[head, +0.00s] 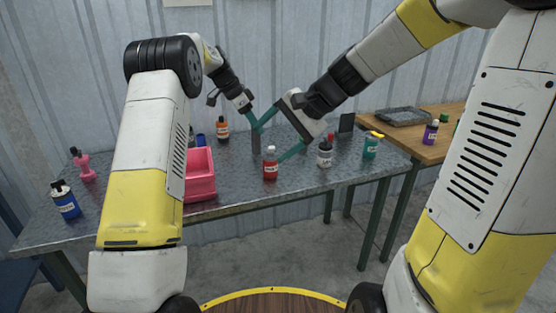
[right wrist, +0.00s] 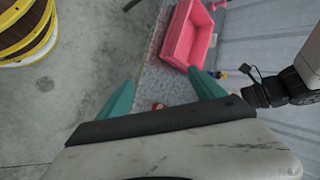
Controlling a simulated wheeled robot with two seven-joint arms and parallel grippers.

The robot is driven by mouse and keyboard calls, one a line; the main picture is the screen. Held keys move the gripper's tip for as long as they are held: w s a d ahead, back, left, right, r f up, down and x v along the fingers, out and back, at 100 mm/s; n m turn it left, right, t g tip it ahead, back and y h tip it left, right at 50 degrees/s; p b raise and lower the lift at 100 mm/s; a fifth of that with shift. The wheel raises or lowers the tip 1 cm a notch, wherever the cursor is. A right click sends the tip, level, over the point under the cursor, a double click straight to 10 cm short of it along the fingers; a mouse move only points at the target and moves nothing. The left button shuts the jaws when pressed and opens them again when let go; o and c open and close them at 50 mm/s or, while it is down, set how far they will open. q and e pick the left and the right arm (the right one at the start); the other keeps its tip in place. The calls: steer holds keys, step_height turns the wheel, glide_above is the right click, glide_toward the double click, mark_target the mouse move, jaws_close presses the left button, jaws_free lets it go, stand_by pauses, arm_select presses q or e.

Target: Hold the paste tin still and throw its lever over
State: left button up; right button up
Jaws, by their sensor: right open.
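I cannot make out a tin with a lever for certain. A small red bottle (head: 270,165) with a pale label stands upright near the table's front edge. My right gripper (head: 267,146) is open just above and behind it, its teal fingers spread. In the right wrist view, the open fingers (right wrist: 161,78) show with a small red thing (right wrist: 158,105) between them, partly hidden by the gripper body. My left gripper (head: 254,122) is further back, close to the right one. Its fingers overlap with the right gripper's in the picture, so its opening is unclear.
A pink bin (head: 200,170) stands left of the red bottle. A white bottle (head: 325,154) and a teal bottle (head: 371,147) stand to the right, an orange bottle (head: 223,127) behind. A blue bottle (head: 66,202) and a pink bottle (head: 82,166) stand far left. A wooden table (head: 425,150) adjoins at right.

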steer(key=w+a+f+m+y, duration=0.2)
steer(key=w+a+m+y, duration=0.15)
steer(key=w, duration=0.55)
steer(key=m+t, duration=0.4)
steer(key=m, duration=0.7)
glide_above(266, 161)
steer(key=s+d, duration=0.2)
steer(key=s, duration=0.3)
step_height(266, 161, down, 9)
steer(key=w+d+f+m, duration=0.1)
steer(key=f+m, duration=0.1)
steer(key=f, duration=0.1)
steer(key=w+f+m+t+h, duration=0.1)
steer(key=f+m, duration=0.1)
steer(key=f, duration=0.2)
steer(key=w+d+f+m, duration=0.1)
steer(key=w+f+m, duration=0.1)
steer(key=f, duration=0.2)
steer(key=shift+w+d+t+h, duration=0.1)
steer(key=shift+d+t+h, duration=0.15)
steer(key=shift+d+t, duration=0.1)
steer(key=shift+w+a+f, duration=0.15)
steer(key=shift+w+f, duration=0.05)
steer(key=shift+x, duration=3.5)
steer(key=c, duration=1.6)
steer(key=shift+o, duration=0.2)
